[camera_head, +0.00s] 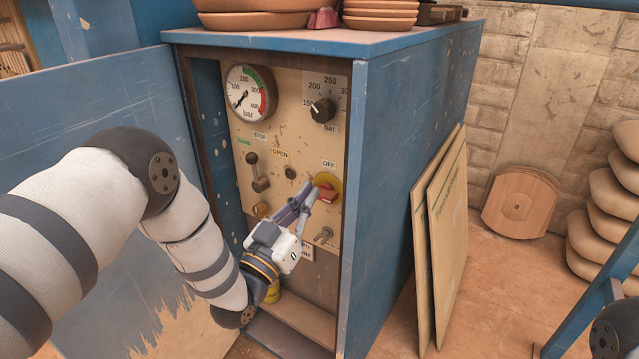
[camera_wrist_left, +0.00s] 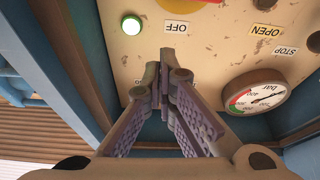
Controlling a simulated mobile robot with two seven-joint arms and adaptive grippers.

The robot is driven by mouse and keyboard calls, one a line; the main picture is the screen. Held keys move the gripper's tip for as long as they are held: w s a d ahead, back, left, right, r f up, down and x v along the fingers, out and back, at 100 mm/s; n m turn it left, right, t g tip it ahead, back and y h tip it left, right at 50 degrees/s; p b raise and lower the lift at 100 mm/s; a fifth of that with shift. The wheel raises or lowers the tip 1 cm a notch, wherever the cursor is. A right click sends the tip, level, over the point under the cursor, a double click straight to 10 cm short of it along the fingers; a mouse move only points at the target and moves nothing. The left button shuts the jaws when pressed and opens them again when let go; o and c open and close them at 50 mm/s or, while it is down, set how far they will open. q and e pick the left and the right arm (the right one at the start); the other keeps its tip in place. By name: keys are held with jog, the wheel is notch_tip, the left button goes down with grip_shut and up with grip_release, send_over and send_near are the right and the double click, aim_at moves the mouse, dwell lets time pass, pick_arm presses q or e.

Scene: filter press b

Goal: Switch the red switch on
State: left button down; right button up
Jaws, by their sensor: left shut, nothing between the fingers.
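The red switch (camera_head: 327,193) sits on a round yellow plate on the cream control panel (camera_head: 290,135), below an OFF label (camera_head: 328,163). My left gripper (camera_head: 312,191) is shut and empty, with its fingertips close beside the switch in the head view; I cannot tell whether they touch it. In the left wrist view the shut fingertips (camera_wrist_left: 173,55) are in front of the panel by the OFF label (camera_wrist_left: 177,28). Only a sliver of the switch area shows at that view's top edge. My right gripper is not in view.
A green lamp (camera_wrist_left: 131,25) glows beside the OFF label. Boards (camera_head: 440,235) lean outside.

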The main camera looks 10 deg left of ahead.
pick_arm(q)
jog(key=shift+v, duration=2.05)
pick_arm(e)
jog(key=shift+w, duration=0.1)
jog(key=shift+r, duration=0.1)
pick_arm(q)
jog(key=s+a+f+n+g+y+p, duration=0.25)
jog(key=s+f+g+y, duration=0.25)
jog(key=s+f+g, duration=1.25)
jog(key=s+a+f+g, duration=0.1)
jog(key=s+g, duration=0.1)
jog(key=s, duration=0.8)
jog(key=s+a+f+g+y+p, duration=0.1)
jog(key=s+g, duration=0.1)
jog(key=s, duration=0.9)
jog(key=s+a+f+g, duration=0.1)
jog(key=s+a+g, duration=0.1)
jog(key=s, duration=0.8)
jog(key=shift+s+f+y, duration=0.2)
jog(key=shift+s+y, duration=0.1)
jog(key=shift+y, duration=0.1)
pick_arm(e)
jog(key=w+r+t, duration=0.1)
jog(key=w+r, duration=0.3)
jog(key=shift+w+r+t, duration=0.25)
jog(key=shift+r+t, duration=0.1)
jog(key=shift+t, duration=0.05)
